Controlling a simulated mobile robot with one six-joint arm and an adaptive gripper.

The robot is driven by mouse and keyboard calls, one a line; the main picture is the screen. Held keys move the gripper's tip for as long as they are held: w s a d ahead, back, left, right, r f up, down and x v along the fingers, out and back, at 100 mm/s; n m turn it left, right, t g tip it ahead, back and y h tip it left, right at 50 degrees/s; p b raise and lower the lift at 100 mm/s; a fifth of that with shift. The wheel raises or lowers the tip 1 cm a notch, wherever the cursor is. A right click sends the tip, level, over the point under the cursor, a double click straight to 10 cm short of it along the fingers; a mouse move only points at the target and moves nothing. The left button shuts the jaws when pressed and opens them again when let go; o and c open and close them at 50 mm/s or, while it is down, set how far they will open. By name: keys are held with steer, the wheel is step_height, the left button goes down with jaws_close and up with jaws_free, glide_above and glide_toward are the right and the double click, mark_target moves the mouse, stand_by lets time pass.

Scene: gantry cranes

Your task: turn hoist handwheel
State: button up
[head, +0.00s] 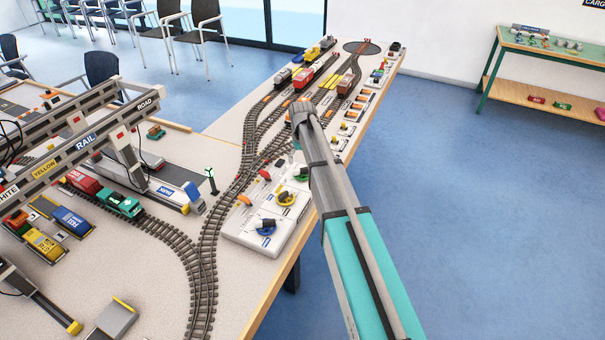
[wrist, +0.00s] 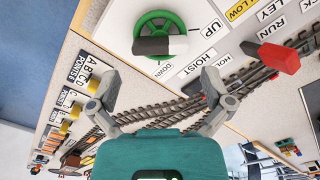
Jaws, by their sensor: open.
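The hoist handwheel (wrist: 143,27) is a green ring with a dark and white bar across it, at the top of the wrist view. A HOIST label and UP and DOWN marks are printed beside it. In the head view the green wheel (head: 302,174) sits at the far end of the white control panel (head: 238,228), partly behind my arm. My gripper (wrist: 160,86) is open and empty, its two fingers spread wide. In the picture the wheel lies beyond the fingertips, apart from them. In the head view my arm mostly hides the gripper.
A blue wheel (head: 266,228) and a yellow wheel (head: 286,198) stand nearer on the panel. A red lever (wrist: 279,58) is right of the green wheel. Tracks (head: 206,250) run beside the panel. The gantry crane (head: 95,140) stands left. Open floor lies right.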

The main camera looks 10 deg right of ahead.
mark_target(302, 169)
steer(key=shift+f+b, duration=2)
steer(key=shift+f, duration=0.3)
steer(key=c, duration=0.8)
